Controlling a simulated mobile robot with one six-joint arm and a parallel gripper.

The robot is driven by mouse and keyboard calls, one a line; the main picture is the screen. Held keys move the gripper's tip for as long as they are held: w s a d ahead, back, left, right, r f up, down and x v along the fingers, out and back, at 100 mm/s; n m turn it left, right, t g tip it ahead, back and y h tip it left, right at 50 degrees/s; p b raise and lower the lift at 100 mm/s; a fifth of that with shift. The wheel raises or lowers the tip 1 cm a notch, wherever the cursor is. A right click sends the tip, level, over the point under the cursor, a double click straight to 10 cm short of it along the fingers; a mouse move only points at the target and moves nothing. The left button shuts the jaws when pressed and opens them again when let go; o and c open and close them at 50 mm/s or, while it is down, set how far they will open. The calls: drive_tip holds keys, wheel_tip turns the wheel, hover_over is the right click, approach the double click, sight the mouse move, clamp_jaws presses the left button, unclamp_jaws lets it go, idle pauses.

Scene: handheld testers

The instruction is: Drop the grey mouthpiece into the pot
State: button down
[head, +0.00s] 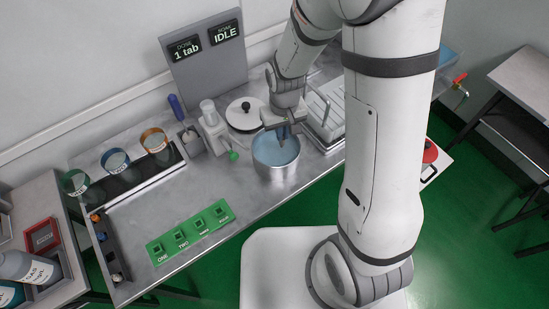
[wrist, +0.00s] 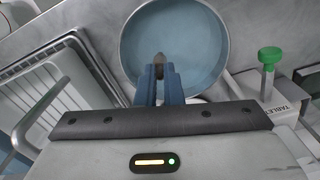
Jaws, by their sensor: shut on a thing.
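The pot (head: 272,174) is a round metal pot with pale blue liquid in it, standing on the metal bench. It also shows at the top of the wrist view (wrist: 224,62). My gripper (head: 282,137) points down over the pot. In the wrist view, its blue fingers (wrist: 158,80) are shut on the grey mouthpiece (wrist: 159,59), a small grey piece whose tip shows past the fingertips against the liquid. The rest of the mouthpiece is hidden between the fingers. I cannot tell the exact height above the liquid.
The tablet dispenser (wrist: 285,98) with a green knob stands beside the pot. A white lid with a black knob (head: 245,114) lies behind it. A draining rack (head: 325,128) is right of the pot. A green numbered block (head: 190,234) and a dark tray (head: 110,250) with small pieces are at left.

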drive_tip(key=shift+f, duration=0.15)
drive_tip(key=c, duration=1.5)
unclamp_jaws()
drive_tip(key=shift+r, duration=3.95)
drive_tip(key=s+d+r+m+t, duration=0.1)
drive_tip(key=s+d+r, duration=0.3)
drive_tip(key=s+d+r+m+t, duration=0.1)
drive_tip(key=s+d+r, duration=0.3)
drive_tip(key=s+d+r+m+t, duration=0.1)
drive_tip(key=s+d+r, duration=0.3)
drive_tip(key=shift+s+r+m, duration=0.2)
drive_tip(key=shift+r+m, duration=0.1)
drive_tip(key=shift+m, duration=0.1)
